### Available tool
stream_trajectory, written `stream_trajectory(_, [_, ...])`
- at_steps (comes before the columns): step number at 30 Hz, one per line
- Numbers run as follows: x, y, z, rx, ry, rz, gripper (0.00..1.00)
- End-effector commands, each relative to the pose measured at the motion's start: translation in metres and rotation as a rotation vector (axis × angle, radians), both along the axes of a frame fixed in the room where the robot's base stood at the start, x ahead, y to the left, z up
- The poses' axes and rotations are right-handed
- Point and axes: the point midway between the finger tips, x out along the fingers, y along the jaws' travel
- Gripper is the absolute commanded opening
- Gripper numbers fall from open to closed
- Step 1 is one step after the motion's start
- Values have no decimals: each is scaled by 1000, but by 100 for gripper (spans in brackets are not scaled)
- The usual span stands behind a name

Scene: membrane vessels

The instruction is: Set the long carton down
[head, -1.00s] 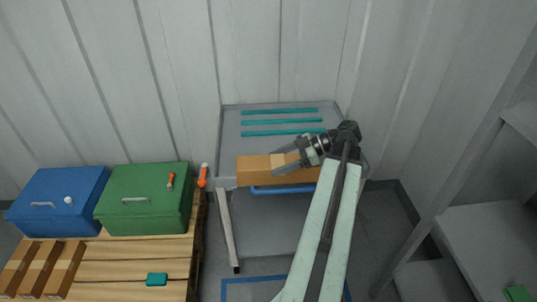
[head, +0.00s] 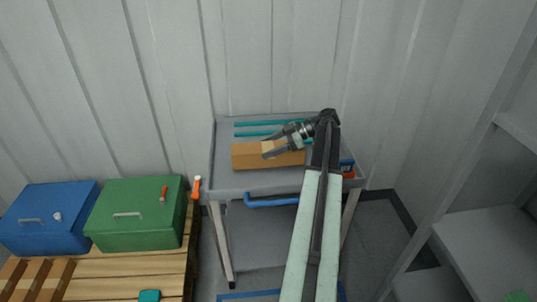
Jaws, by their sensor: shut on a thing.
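The long carton (head: 245,156) is brown with a paler tape band and lies crosswise at the grey trolley's top (head: 228,185). My gripper (head: 270,149) is shut on the carton near its middle, reaching in from the right. The carton is over the trolley's top tray, in front of the teal strips. I cannot tell whether its underside touches the tray. My arm hides part of the tray's right side.
Teal strips (head: 255,134) lie at the back of the tray. A blue handle (head: 268,200) runs along the trolley's front. A green case (head: 135,212) and a blue case (head: 45,215) stand on a wooden pallet (head: 170,266) at left. Grey shelving (head: 480,240) stands at right.

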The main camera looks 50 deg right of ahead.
Motion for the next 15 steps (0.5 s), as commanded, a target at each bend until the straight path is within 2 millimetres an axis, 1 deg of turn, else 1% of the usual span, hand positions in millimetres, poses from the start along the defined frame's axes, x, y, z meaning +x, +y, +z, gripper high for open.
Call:
stream_trajectory(3, [8,-8,-3,0,-1,0,8])
stream_trajectory(6, [6,-5,-28,1,-1,0,8])
stream_trajectory(9, [6,-5,-40,0,-1,0,8])
stream_trajectory(15, [6,-5,-36,0,-1,1,8])
